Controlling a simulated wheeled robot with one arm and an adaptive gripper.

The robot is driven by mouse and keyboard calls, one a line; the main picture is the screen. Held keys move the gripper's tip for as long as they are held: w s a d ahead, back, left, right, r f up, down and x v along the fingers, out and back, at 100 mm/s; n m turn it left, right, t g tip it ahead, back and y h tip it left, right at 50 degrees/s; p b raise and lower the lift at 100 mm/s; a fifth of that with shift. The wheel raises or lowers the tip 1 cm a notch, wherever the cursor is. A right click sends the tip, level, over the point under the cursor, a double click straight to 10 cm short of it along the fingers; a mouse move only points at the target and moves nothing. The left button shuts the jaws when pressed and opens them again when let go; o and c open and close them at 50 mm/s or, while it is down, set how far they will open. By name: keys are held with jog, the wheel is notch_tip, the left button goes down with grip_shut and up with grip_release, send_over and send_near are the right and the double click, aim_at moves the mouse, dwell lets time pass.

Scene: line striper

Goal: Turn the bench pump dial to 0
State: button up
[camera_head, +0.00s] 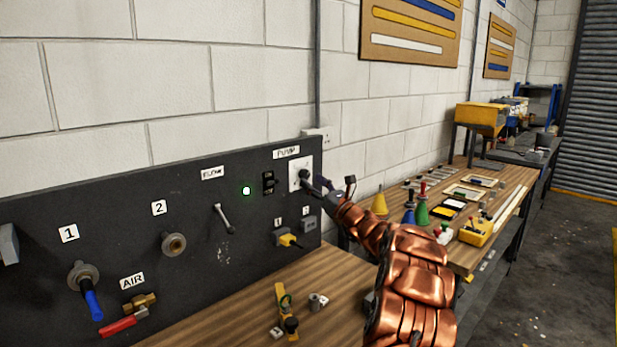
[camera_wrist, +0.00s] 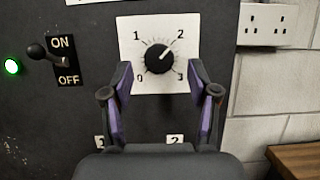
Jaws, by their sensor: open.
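The pump dial (camera_wrist: 159,58) is a round black knob on a white plate (camera_wrist: 127,24) marked 0, 1, 2 and 3. Its white pointer line aims up and right, towards 2. In the head view the plate (camera_head: 294,172) sits under the PUMP label at the right end of the dark panel. My gripper (camera_wrist: 160,70) is open, with one finger on each side of the dial in the wrist view and clear gaps to the knob. In the head view my gripper (camera_head: 318,186) is at the plate and partly hides the dial.
An ON/OFF toggle switch (camera_wrist: 50,55) and a lit green lamp (camera_wrist: 12,66) are left of the dial. A wall socket (camera_wrist: 265,23) is to the right. A yellow plug (camera_head: 289,240) sits lower on the panel. The wooden bench (camera_head: 235,310) below holds small parts.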

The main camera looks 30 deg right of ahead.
jog(key=shift+x, duration=1.15)
jog(key=shift+a, duration=0.1)
jog(key=shift+f, duration=0.1)
jog(key=shift+c, duration=0.5)
grip_shut()
jog(key=shift+f+n, duration=0.1)
jog(key=shift+n, duration=0.4)
